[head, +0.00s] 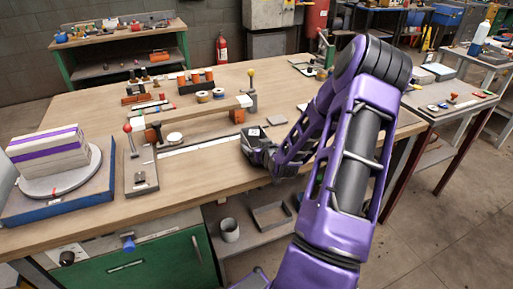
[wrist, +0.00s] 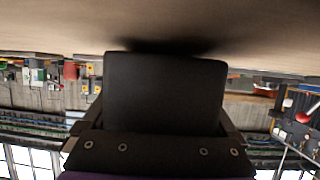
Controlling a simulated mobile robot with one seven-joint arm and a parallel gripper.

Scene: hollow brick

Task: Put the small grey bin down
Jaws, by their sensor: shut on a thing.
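My gripper (head: 264,150) is low over the middle of the wooden workbench, near its front edge, at the end of my purple arm. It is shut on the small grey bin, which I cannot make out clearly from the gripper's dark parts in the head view. In the wrist view a broad dark block (wrist: 165,90), which looks like the bin in shadow, fills the middle in front of the gripper. The pale bench surface (wrist: 160,22) shows close above it in that upside-down view, with a dark shadow where they meet. Whether they touch is hidden.
The workbench (head: 205,185) has some bare wood along its front. A raised wooden board (head: 198,110) stands behind-left of the gripper. A lever fixture (head: 141,180) and a turntable with a striped block (head: 48,152) stand at left. A grey cup (head: 230,231) and tray (head: 271,216) sit on the shelf below.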

